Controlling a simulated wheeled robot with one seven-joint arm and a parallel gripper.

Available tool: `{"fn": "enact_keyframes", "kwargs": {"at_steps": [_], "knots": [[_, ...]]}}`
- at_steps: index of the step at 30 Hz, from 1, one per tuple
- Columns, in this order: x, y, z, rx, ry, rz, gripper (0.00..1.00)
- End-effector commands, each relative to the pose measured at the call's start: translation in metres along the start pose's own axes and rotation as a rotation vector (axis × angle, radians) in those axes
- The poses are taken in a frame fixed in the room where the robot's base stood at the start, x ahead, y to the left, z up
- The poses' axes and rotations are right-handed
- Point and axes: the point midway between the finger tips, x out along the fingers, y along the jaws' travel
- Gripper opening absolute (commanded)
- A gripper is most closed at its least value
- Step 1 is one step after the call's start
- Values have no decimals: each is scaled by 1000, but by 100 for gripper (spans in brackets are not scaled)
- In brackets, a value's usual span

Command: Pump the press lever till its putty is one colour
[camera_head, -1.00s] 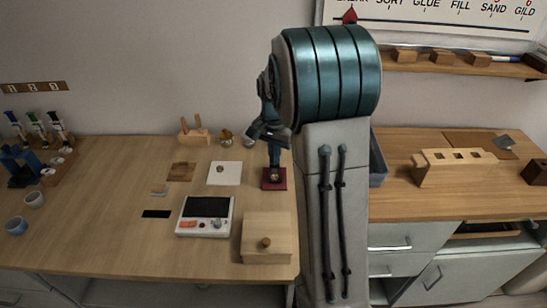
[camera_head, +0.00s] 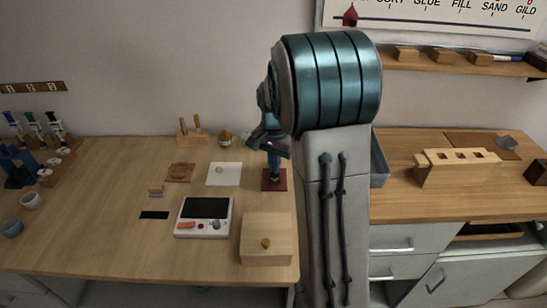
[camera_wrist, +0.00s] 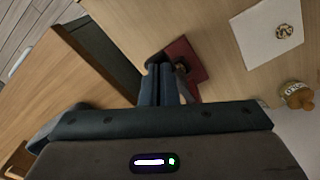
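A small dark device (camera_wrist: 183,66) stands on a dark red square base (camera_head: 281,184), on the table just left of my arm. I take it to be the press, but its lever cannot be made out. My gripper (camera_head: 275,178) points down over this base. In the wrist view its two blue fingers (camera_wrist: 161,72) lie close together beside the dark device, with nothing visible between them. Whether they touch it cannot be told. A round, patterned tan-and-dark disc (camera_wrist: 284,32) lies on a white sheet (camera_head: 232,178) left of the base. Whether it is the putty is unclear.
A white device with a dark screen (camera_head: 203,217) and a wooden box with a knob (camera_head: 267,250) stand in front. A small brown jar (camera_head: 225,139) stands behind. Blue equipment (camera_head: 15,165) and cups (camera_head: 30,201) are at the far left. The left-middle tabletop is mostly clear.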

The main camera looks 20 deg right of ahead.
Motion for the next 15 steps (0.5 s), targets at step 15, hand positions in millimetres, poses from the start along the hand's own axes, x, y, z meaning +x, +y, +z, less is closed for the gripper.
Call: {"fn": "enact_keyframes", "kwargs": {"at_steps": [15], "knots": [[5,0,0,0,0,0,0]]}}
